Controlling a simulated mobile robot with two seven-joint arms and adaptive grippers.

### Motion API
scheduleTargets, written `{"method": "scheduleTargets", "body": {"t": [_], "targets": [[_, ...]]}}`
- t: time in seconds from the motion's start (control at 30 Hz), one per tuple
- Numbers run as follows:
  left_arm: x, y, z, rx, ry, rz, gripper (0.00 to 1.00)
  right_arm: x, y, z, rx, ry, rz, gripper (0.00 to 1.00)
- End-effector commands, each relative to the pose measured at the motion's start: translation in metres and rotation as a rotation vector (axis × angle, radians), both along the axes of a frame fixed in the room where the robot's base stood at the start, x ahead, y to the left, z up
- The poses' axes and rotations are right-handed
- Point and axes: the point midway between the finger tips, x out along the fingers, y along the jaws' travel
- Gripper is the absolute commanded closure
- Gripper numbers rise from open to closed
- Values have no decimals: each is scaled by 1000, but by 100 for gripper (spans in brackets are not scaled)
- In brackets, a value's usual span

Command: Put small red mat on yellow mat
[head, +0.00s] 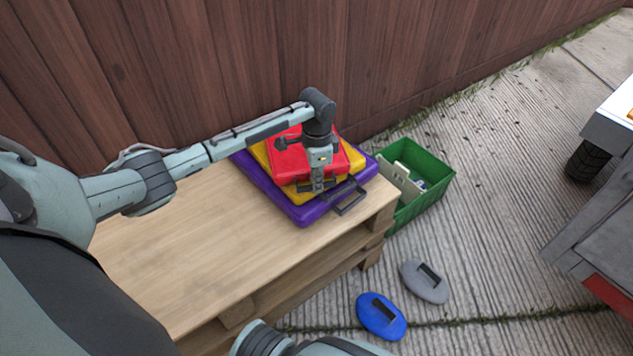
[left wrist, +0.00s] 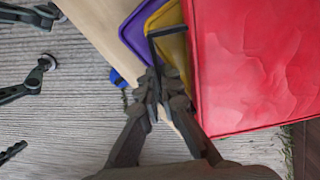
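The small red mat (head: 298,160) is over the yellow mat (head: 355,160), which lies on a larger purple mat (head: 262,184) on the wooden pallet table. The red mat fills the right of the left wrist view (left wrist: 255,65), with yellow (left wrist: 172,45) and purple (left wrist: 135,35) edges beside it. My left gripper (head: 318,187) is at the red mat's front edge. In the left wrist view its fingers (left wrist: 158,88) are closed together on a dark bracket handle that seems to belong to the red mat. I cannot tell whether the red mat touches the yellow one.
The pallet table (head: 190,250) is bare left of the mats. A green crate (head: 440,190) with items in it stands beyond its right end. A blue pad (head: 378,322) and a grey pad (head: 420,287) lie on the ground. A wooden fence (head: 200,60) runs behind.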

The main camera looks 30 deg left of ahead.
Motion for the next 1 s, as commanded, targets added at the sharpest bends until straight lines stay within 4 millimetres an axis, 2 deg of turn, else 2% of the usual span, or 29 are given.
{"method": "scheduleTargets", "body": {"t": [0.07, 0.27, 0.63, 0.77, 1.0], "targets": [[0, 0, -1, 1, -1, 1, 100, -1, 0, 0, 0, 2, 0, 100], [0, 0, -2, 0, 0, 0, 75, -1, -1, -3, -1, 2, -1, 100], [1, 0, 3, -1, -2, 0, 74, -2, -2, -3, -2, 3, 0, 100], [1, 0, 21, -1, -4, 1, 74, -1, -1, -1, -1, 1, 1, 100], [0, -2, 73, -2, -5, 0, 74, -5, -3, -13, 2, 10, -1, 100]]}}
